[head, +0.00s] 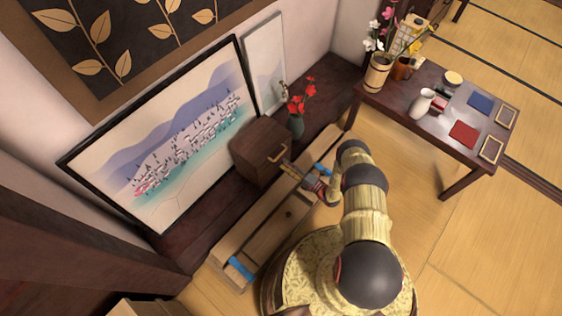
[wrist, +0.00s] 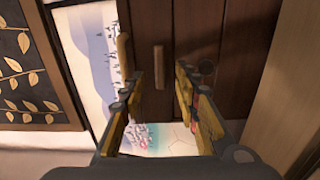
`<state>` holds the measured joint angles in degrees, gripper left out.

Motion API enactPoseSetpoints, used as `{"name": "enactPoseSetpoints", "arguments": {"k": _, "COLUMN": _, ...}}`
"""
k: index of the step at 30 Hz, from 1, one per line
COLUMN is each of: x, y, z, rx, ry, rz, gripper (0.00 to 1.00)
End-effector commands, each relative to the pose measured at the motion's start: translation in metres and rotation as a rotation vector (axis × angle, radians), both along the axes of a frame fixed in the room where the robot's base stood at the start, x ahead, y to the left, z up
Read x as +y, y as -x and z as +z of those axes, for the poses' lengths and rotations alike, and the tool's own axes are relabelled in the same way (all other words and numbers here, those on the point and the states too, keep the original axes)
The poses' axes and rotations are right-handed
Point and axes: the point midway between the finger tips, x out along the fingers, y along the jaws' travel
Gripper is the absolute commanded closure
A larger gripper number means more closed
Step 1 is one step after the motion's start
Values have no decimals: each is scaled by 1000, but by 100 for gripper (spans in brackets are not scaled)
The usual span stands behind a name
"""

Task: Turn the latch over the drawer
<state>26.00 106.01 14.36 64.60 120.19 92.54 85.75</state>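A small dark wooden cabinet (head: 255,158) stands on the dark ledge, with a light angled handle (head: 279,155) on its front. In the wrist view a dark planked surface fills the middle. A short brown bar (wrist: 158,67), which looks like the latch, shows there between the fingertips, with a longer light bar (wrist: 125,60) to its left. My gripper (wrist: 160,78) is open and empty, with a finger on each side of the brown bar's line. In the head view my gripper (head: 298,174) is close to the cabinet front. I cannot tell whether it touches anything.
A low wooden bench (head: 262,228) with blue bands lies before the cabinet. A vase of red flowers (head: 297,126) stands behind it, and a framed painting (head: 165,140) leans on the wall. A low table (head: 400,105) with several items is at upper right. Tatami lies open at lower right.

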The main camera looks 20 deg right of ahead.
Motion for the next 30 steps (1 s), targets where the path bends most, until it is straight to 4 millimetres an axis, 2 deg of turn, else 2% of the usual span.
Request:
{"name": "enactPoseSetpoints", "arguments": {"k": 4, "x": 13, "y": -19, "z": -1, "rx": -1, "ry": 0, "rz": 4, "gripper": 68}}
{"name": "enactPoseSetpoints", "arguments": {"k": 9, "x": 22, "y": -31, "z": -1, "rx": 0, "ry": 1, "rz": 2, "gripper": 68}}
{"name": "enactPoseSetpoints", "arguments": {"k": 19, "x": 23, "y": -34, "z": 0, "rx": 0, "ry": 1, "rz": 1, "gripper": 68}}
{"name": "enactPoseSetpoints", "arguments": {"k": 30, "x": 23, "y": -34, "z": 0, "rx": 0, "ry": 1, "rz": 1, "gripper": 89}}
